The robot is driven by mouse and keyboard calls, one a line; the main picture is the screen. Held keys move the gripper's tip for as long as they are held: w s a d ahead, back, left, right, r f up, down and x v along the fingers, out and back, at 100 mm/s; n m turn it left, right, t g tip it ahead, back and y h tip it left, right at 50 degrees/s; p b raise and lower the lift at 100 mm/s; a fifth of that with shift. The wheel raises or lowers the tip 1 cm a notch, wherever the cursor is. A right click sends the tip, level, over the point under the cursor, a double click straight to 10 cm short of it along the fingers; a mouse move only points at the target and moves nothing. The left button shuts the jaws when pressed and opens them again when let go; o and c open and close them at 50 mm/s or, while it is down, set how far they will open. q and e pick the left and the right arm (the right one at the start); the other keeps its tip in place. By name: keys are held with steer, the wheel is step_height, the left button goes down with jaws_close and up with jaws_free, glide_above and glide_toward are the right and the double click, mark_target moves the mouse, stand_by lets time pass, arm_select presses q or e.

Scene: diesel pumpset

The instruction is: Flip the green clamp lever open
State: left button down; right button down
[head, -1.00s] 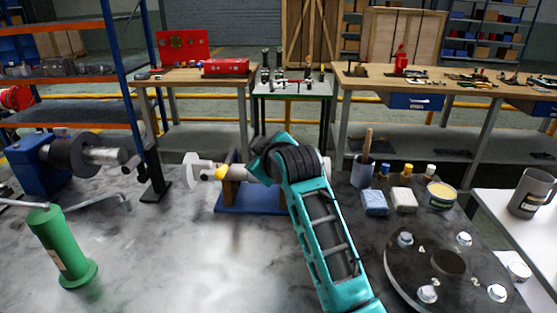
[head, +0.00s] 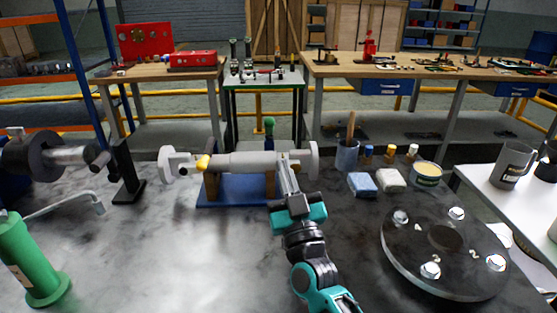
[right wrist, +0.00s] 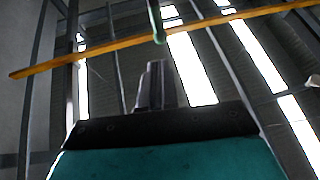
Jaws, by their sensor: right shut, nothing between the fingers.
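A green lever with a rounded knob (head: 269,126) stands roughly upright just behind the grey pipe assembly (head: 240,163). Its lower end is hidden by the pipe. My right gripper (head: 286,163) points up and away in front of the pipe's right half, its fingers shut and empty. The fingertips are a little right of and below the knob; I cannot tell whether they touch the pipe. In the right wrist view the shut fingers (right wrist: 155,68) point at a green rod (right wrist: 155,20), with a small gap in the picture. My left gripper is out of view.
The pipe lies on wooden supports over a blue base (head: 235,192). A green cylinder (head: 22,262) and a black post (head: 126,172) stand left. A round bolted flange (head: 445,250), sponges (head: 362,184) and a brush cup (head: 347,157) lie right. The front left-middle is clear.

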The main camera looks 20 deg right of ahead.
mark_target(271, 124)
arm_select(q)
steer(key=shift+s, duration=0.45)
arm_select(e)
steer(key=x, duration=0.8)
steer(key=shift+w+a+r, duration=0.1)
steer(key=shift+w, duration=0.1)
steer(key=shift+r, duration=0.1)
